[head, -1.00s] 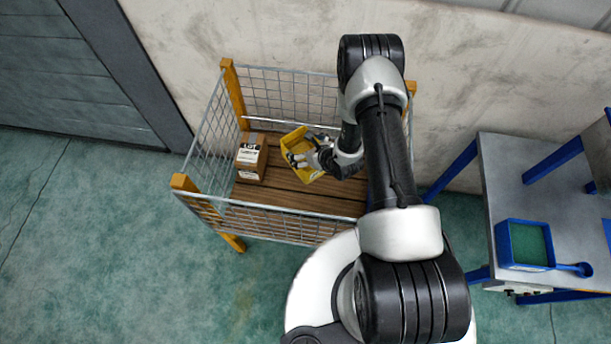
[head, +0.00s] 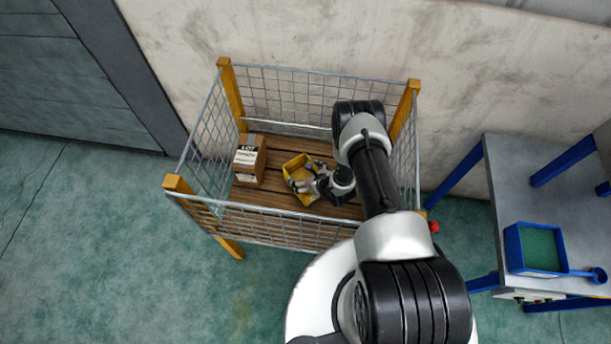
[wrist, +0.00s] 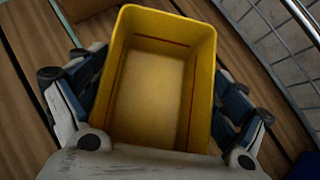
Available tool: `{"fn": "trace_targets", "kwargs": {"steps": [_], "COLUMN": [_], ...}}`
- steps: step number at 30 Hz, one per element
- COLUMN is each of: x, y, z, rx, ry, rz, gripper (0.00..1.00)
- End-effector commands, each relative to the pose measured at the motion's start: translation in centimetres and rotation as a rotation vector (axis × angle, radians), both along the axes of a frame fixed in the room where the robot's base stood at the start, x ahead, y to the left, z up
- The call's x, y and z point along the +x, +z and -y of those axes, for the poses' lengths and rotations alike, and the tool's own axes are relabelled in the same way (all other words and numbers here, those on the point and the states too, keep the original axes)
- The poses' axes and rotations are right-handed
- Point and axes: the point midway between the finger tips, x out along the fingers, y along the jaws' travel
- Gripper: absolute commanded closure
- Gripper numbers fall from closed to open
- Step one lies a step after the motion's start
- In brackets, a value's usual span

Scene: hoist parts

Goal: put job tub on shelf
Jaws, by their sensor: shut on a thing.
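The job tub is a yellow open-topped bin (head: 296,165) inside a wire-mesh cage with a wooden slatted floor (head: 270,200). In the wrist view the tub (wrist: 150,85) looks empty and fills the middle. My gripper (head: 306,180) is shut on the tub, with one finger on each side of it; it also shows in the wrist view (wrist: 160,110). The tub is over the slats, right of a cardboard box. Whether its base touches the slats is hard to tell. No separate shelf is clearly seen.
A cardboard box with a white label (head: 249,160) stands on the slats at the left. Mesh walls with orange posts (head: 232,95) surround the floor. A grey table (head: 530,195) with a blue tray (head: 533,247) stands at the right. Slats in front of the tub are clear.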

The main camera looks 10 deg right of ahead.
Motion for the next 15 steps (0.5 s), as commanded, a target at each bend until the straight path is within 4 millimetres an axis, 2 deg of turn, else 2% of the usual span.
{"fn": "trace_targets", "kwargs": {"steps": [11, 12, 15], "x": [0.08, 0.01, 0.00], "y": [-0.36, -0.39, -0.30], "z": [0.00, 0.00, 0.00], "rx": [0.001, 0.000, 0.000], "ry": [0.000, 0.000, 0.000], "rz": [0.002, 0.000, 0.000], "gripper": [0.69, 0.08, 0.01]}}
